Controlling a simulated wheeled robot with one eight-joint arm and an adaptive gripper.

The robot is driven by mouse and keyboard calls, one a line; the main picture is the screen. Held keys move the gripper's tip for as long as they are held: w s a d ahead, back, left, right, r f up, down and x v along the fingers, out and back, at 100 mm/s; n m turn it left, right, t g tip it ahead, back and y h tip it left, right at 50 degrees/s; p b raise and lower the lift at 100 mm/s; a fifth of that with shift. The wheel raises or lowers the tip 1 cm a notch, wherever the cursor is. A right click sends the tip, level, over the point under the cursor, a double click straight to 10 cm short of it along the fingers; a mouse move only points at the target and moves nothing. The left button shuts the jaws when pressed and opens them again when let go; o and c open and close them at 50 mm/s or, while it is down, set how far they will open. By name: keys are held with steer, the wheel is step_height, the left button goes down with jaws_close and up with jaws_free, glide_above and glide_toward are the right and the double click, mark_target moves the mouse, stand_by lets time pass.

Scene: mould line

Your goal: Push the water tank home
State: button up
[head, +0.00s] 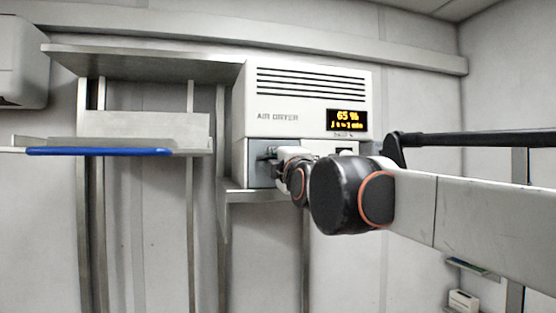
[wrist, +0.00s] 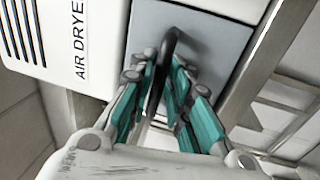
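The water tank (head: 258,176) is a blue-grey block in the lower left of the white air dryer (head: 300,100). In the wrist view its flat grey front (wrist: 205,38) carries a dark curved handle (wrist: 170,42). My gripper (head: 275,158) is at the tank's front in the head view. In the wrist view my gripper (wrist: 164,72) has its two teal-padded fingers close on either side of the handle, apparently shut on it. My arm hides the dryer's lower right in the head view. I cannot tell whether the tank front is flush with the housing.
The dryer stands on a metal shelf (head: 262,196). To its left are an upper metal shelf (head: 140,62) and a lower ledge with a blue edge (head: 100,152). A dark bar (head: 470,139) runs behind my arm at right.

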steer(key=shift+s, duration=0.1)
stand_by(0.3)
steer(key=v, duration=1.2)
steer(key=s+d+f+m+g+h+b, duration=0.2)
steer(key=s+d+f+m+g+b, duration=0.2)
steer(key=f, duration=2.3)
steer(key=s+d+f+m+g+h+b, duration=0.1)
steer(key=s+d+f+m+g+b, duration=0.3)
steer(key=f+b, duration=1.6)
steer(key=s+d+f+m+g+h+b, duration=0.2)
steer(key=s+d+f+m+b, duration=0.7)
steer(key=f, duration=2.5)
steer(key=s+m+g+b, duration=0.2)
steer(key=s+m+b, duration=0.1)
steer(key=s+m, duration=0.1)
steer(key=shift+s+f+h+b, duration=0.3)
steer(key=shift+s+b, duration=0.05)
steer(key=shift+s, duration=0.35)
steer(key=shift+o, duration=0.2)
steer(key=shift+d, duration=0.1)
